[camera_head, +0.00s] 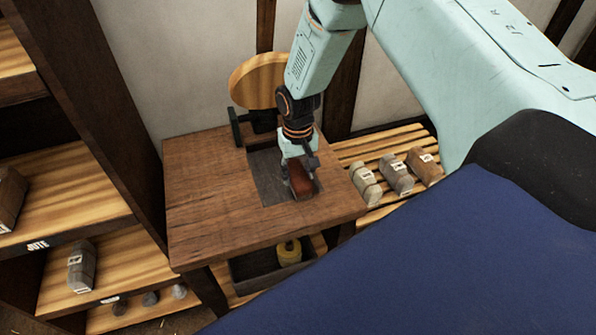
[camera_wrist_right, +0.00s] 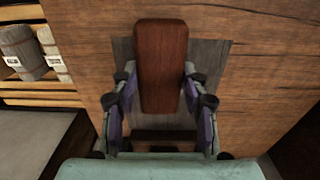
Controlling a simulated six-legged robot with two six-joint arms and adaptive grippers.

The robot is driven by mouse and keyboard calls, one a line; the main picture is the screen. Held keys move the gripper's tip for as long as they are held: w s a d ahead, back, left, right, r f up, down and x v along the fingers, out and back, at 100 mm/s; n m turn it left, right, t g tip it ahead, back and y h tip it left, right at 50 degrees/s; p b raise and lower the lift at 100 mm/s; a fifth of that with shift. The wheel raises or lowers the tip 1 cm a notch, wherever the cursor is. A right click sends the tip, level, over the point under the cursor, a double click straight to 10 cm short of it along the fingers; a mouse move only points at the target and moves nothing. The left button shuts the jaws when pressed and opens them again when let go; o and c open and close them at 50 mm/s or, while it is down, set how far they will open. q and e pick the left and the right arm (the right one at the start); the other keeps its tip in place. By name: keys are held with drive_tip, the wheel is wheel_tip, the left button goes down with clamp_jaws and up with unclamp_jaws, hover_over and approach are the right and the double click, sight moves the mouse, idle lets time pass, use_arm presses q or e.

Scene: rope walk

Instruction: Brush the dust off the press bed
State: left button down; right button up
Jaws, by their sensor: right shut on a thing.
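The press bed (camera_head: 267,178) is a dark grey plate set on the wooden table, and it also shows around the brush in the right wrist view (camera_wrist_right: 214,62). My right gripper (camera_head: 298,166) is shut on a brush with a red-brown wooden back (camera_head: 301,185). In the right wrist view the brush (camera_wrist_right: 160,65) lies between both fingers, over the bed. Its bristles are hidden, so I cannot tell whether they touch the bed. No dust can be made out. My left gripper is not in view.
The press's round wooden disc (camera_head: 256,80) stands behind the bed. The wooden table (camera_head: 205,205) is clear to the left and front. Several labelled bundles (camera_head: 396,176) lie on a slatted rack at right. A dark tray (camera_head: 262,268) with a yellow item sits below. Shelves (camera_head: 60,190) stand at left.

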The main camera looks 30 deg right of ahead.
drive_tip(key=shift+w+f, duration=0.15)
drive_tip(key=shift+f, duration=0.2)
drive_tip(key=shift+f, duration=0.15)
drive_tip(key=shift+f+b, duration=0.25)
drive_tip(key=shift+b, duration=0.1)
drive_tip(key=shift+f, duration=0.1)
drive_tip(key=shift+f, duration=0.3)
